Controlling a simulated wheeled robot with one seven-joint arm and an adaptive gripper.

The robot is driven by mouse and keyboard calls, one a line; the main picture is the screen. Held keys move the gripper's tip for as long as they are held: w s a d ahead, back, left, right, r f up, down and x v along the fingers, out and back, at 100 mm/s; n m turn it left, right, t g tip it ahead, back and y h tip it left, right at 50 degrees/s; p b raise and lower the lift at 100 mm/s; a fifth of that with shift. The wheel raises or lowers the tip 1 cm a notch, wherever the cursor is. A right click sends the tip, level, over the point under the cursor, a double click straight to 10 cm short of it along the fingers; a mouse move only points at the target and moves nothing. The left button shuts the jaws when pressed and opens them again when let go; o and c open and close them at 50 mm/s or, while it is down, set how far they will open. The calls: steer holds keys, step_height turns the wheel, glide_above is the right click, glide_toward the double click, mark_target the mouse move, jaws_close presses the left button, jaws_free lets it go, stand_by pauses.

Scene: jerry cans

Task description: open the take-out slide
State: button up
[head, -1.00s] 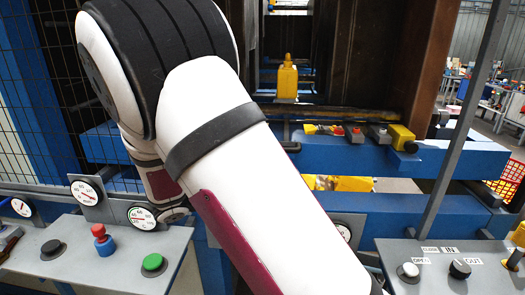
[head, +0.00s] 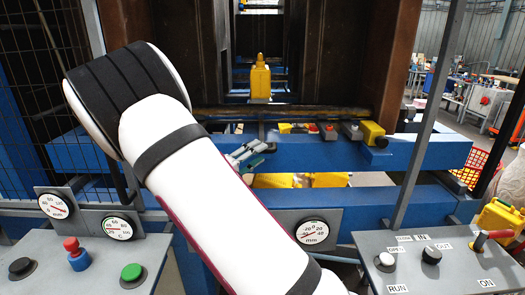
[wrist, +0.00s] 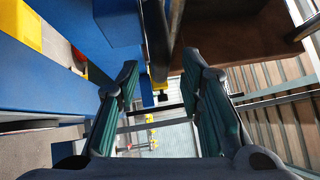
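I cannot tell for sure which part is the take-out slide. The right control panel (head: 450,272) carries a white button (head: 386,260) near an OPEN label, a black knob (head: 431,256) between IN and OUT labels, and a red-handled lever (head: 490,237) above an ON label. My gripper (head: 252,152) is in front of the blue machine beam, partly hidden behind my arm. In the wrist view my gripper (wrist: 165,88) has its two fingers wide apart, with nothing held between them. A dark bar (wrist: 156,40) shows beyond the fingers.
A yellow jerry can (head: 260,78) stands inside the machine. Yellow and grey fittings (head: 372,132) sit on the blue beam (head: 420,152). The left panel (head: 105,270) has black, red and green buttons. Another yellow can (head: 498,220) stands behind the right panel.

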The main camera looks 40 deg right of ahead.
steer(key=shift+x, duration=1.35)
steer(key=shift+c, duration=0.4)
jaws_close()
steer(key=s+a+p, duration=0.9)
steer(key=s+a, duration=0.2)
steer(key=s, duration=0.5)
steer(key=shift+s, duration=0.3)
steer(key=shift+a+f, duration=0.1)
steer(key=shift+o, duration=0.4)
jaws_free()
